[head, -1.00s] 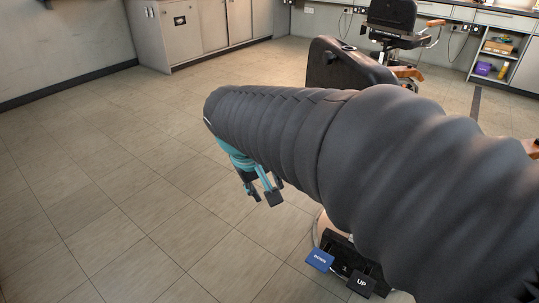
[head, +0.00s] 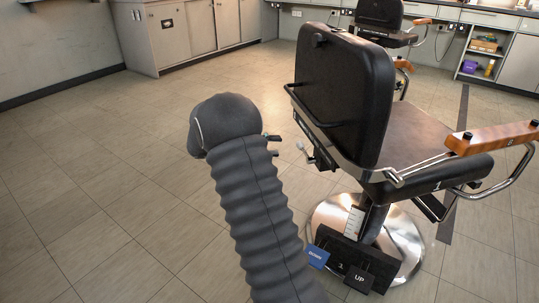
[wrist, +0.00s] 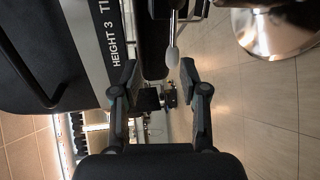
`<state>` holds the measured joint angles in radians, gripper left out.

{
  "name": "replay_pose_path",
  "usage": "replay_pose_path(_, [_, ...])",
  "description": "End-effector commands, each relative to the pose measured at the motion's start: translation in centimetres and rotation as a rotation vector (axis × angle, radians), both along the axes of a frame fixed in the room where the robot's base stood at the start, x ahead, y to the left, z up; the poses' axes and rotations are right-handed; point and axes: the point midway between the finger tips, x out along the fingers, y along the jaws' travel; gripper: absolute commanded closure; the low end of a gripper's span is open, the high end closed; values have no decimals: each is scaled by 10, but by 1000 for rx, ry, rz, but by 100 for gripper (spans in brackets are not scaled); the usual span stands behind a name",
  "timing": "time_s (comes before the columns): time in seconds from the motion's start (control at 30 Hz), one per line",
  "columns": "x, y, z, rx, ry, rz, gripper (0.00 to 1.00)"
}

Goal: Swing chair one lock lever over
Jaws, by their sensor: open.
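The near chair, chair one (head: 345,95), has a dark back and seat, with an orange-brown armrest, on a round chrome base. Its lock lever (head: 302,148), a thin metal rod with a pale knob, sticks out at the left side below the back. In the wrist view the lever's pale knob (wrist: 172,54) points down, just beyond the fingertips and between them. My gripper (head: 273,145) is just left of the lever, mostly hidden by my dark-sleeved arm. In the wrist view my gripper (wrist: 160,75) is open, with nothing visibly held.
Blue and black pedals stand at the chair base (head: 402,250); the black one (head: 359,279) reads UP. A chair-side plate (wrist: 105,45) reads HEIGHT 3. A second chair (head: 382,14) and cabinets (head: 200,28) stand behind. The floor at left is clear.

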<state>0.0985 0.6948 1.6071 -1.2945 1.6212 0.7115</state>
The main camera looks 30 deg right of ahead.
Motion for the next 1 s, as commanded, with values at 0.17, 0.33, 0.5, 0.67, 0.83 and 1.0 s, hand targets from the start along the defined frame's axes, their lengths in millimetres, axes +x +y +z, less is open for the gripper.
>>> replay_pose_path(0.17, [24,-11,-32,-123,16,16,56])
replay_pose_path(0.33, [32,-15,-41,-170,17,25,56])
replay_pose_path(0.5, [31,-23,-41,-175,18,26,56])
replay_pose_path(0.67, [26,-37,-40,-174,19,23,56])
replay_pose_path(0.83, [21,-54,-40,-174,19,24,56])
replay_pose_path(1.0, [15,-70,-40,-173,18,23,56])
